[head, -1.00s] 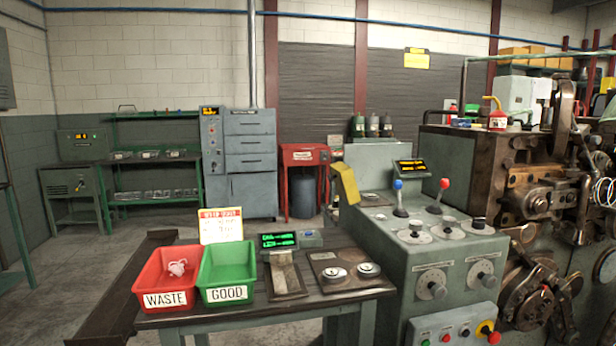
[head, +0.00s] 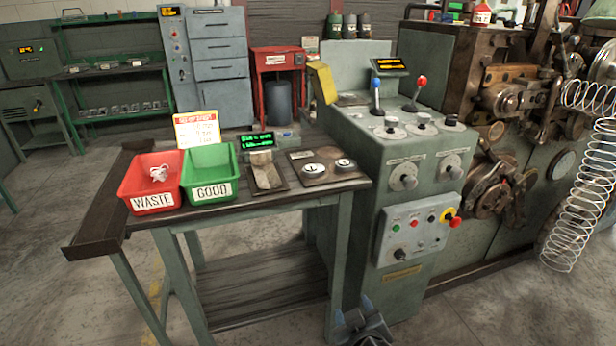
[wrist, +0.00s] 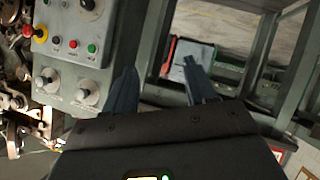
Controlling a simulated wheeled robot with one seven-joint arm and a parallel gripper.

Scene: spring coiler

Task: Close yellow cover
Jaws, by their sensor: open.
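The yellow cover (head: 322,83) stands raised and tilted at the back left edge of the grey-green control console (head: 345,190), left of the levers. It is not visible in the wrist view. My gripper (head: 354,310) is low at the bottom of the head view, in front of the console's base and well below the cover. Its two blue-grey fingers are apart and empty. They also show in the wrist view (wrist: 159,72), with the console's button panel (wrist: 82,35) to their left.
A bench (head: 240,209) with a red WASTE bin (head: 152,203), a green GOOD bin (head: 211,191) and a small display (head: 255,141) stands left of the console. A blue-knobbed lever (head: 376,98) and a red-knobbed lever (head: 416,95) rise right of the cover. Wire coils (head: 590,180) hang at far right.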

